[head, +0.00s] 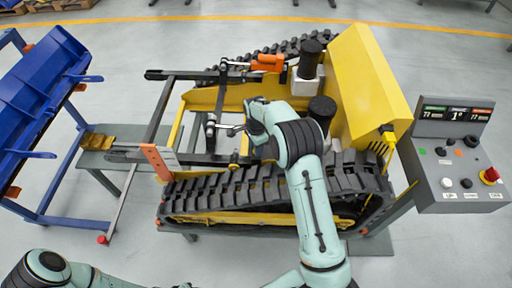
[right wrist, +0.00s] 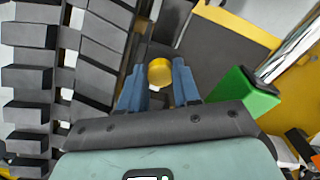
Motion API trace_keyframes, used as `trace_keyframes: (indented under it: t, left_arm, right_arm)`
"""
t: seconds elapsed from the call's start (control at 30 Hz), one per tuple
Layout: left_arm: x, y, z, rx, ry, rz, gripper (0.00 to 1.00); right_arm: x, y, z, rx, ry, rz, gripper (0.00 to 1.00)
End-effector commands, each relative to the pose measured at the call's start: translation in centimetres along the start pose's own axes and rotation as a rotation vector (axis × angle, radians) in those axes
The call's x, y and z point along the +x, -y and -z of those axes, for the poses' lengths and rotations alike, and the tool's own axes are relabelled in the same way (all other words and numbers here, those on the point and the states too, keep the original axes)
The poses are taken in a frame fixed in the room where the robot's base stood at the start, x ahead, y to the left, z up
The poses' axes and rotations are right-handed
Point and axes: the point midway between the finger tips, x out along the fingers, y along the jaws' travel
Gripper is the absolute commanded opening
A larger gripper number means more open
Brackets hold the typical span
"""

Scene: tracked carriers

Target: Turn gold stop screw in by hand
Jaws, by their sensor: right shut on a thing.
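The gold stop screw (right wrist: 160,71) shows in the right wrist view as a round gold head. My right gripper (right wrist: 159,88) has its two blue-grey fingers on either side of the head and is shut on it. In the head view, my right arm reaches over the near track to the yellow carrier frame (head: 205,98), and the screw is hidden or too small to make out there. Of my left arm only links show at the bottom left. My left gripper is out of view.
The black rubber track (head: 240,195) lies close beside my right gripper. A green block (right wrist: 243,95) stands right of the fingers. A control box (head: 460,155) with a red button stands at right, a blue rack (head: 40,90) at left.

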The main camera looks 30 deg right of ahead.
Motion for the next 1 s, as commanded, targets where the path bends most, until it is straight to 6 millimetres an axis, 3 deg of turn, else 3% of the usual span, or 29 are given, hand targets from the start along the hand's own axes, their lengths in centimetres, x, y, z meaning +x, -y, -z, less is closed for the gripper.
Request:
trace_keyframes:
  t: [0.1,0.47,0.77,1.0]
  left_arm:
    - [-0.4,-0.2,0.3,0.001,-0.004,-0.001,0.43]
    - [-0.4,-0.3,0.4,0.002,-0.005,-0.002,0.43]
    - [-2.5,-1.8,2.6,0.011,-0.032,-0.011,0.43]
    - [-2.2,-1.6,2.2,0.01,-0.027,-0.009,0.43]
  right_arm:
    - [-0.2,0.1,0.2,0.114,0.0,0.003,0.09]
    - [-0.2,0.0,0.7,0.169,-0.005,0.004,0.09]
    - [-0.5,0.2,0.6,0.695,-0.006,0.003,0.09]
    - [-0.1,-0.1,0.6,0.978,-0.004,0.003,0.12]
